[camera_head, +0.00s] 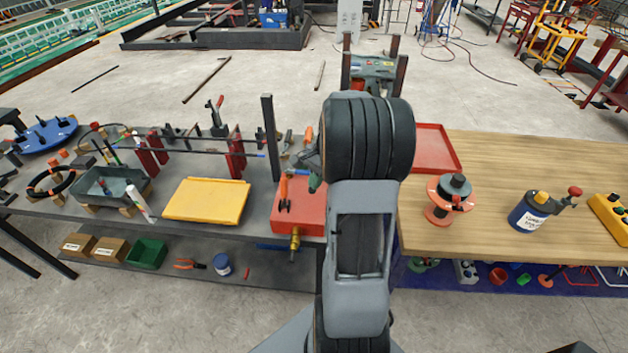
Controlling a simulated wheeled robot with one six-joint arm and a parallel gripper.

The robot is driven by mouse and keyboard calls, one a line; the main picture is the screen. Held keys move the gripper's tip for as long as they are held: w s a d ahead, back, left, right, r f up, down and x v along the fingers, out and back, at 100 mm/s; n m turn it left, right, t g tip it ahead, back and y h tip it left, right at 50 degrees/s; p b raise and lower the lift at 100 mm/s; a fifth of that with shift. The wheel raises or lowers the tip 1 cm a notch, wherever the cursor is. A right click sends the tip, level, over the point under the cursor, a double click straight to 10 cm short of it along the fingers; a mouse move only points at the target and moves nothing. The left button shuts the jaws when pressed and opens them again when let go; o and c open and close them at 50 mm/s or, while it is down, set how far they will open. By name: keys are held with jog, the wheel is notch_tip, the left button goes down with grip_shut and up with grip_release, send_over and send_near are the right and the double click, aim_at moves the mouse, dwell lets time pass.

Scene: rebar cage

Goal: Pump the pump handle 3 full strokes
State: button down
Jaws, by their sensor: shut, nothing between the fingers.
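A blue cylindrical pot (524,217) with a white label stands upright on the wooden bench top at the right. It has a yellow cap (541,197) and a dark side arm ending in a red knob (575,191), which looks like the pump handle. The label is too small to read surely. My arm rises through the middle of the view, well left of the pot. Its far end is hidden behind my own thick dark joint, so I cannot make out my gripper's fingers. Nothing of mine touches the pot or its handle.
A red and orange spool (437,215) stands left of the pot, and a yellow button box (609,217) to its right. A red tray (437,150) lies behind. The wooden top (490,165) is mostly clear. The grey bench at left holds a yellow plate (207,200) and tools.

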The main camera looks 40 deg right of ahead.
jog(key=shift+s+a+f, duration=0.1)
jog(key=shift+f, duration=0.25)
jog(key=shift+s+a+f+b, duration=0.2)
jog(key=shift+s+f+b, duration=0.05)
jog(key=shift+f+b, duration=0.25)
jog(key=shift+f, duration=0.1)
jog(key=shift+s+a+f+b, duration=0.2)
jog(key=shift+f+b, duration=0.1)
jog(key=shift+f, duration=0.4)
jog(key=shift+s+a+f+b, duration=0.1)
jog(key=shift+f+b, duration=0.3)
jog(key=shift+f, duration=0.25)
